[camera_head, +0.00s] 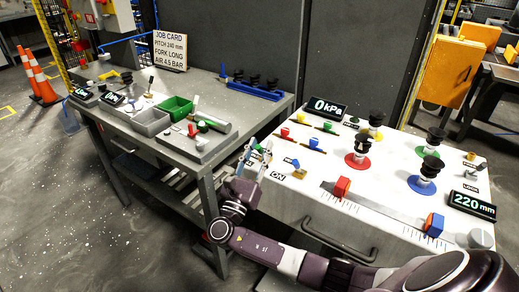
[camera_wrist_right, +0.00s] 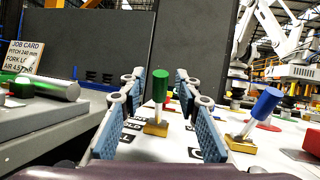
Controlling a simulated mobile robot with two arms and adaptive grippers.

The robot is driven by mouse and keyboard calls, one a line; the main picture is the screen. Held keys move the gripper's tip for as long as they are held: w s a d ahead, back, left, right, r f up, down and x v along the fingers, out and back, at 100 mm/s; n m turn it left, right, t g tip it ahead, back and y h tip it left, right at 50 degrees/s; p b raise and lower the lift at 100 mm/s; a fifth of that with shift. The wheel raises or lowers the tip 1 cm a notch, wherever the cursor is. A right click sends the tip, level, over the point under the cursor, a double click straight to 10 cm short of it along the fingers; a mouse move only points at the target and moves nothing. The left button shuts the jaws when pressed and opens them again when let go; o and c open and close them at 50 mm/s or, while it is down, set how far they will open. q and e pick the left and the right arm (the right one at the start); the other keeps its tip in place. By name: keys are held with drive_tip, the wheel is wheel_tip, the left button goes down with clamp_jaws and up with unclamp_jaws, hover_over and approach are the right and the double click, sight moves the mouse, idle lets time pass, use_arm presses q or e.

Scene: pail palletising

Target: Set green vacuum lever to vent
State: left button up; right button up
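The green vacuum lever (camera_wrist_right: 160,88) stands nearly upright on a small brass base in the right wrist view, with dark labels on the panel near its base. It sits between and beyond the two fingers of my right gripper (camera_wrist_right: 160,105), with gaps visible on both sides. In the head view my right gripper (camera_head: 258,156) is open at the left edge of the white panel (camera_head: 330,160) and largely hides the green lever. A blue lever (camera_wrist_right: 262,108) leans to the right of it; it also shows in the head view (camera_head: 293,162). My left gripper is not in view.
Red and yellow levers, suction cups on coloured discs and a 0 kPa display (camera_head: 326,107) crowd the panel's back. A slider rail with a red block (camera_head: 342,187) runs along the front. A grey bench (camera_head: 180,150) with trays stands at left.

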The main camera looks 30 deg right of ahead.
drive_tip(key=c, duration=0.4)
clamp_jaws()
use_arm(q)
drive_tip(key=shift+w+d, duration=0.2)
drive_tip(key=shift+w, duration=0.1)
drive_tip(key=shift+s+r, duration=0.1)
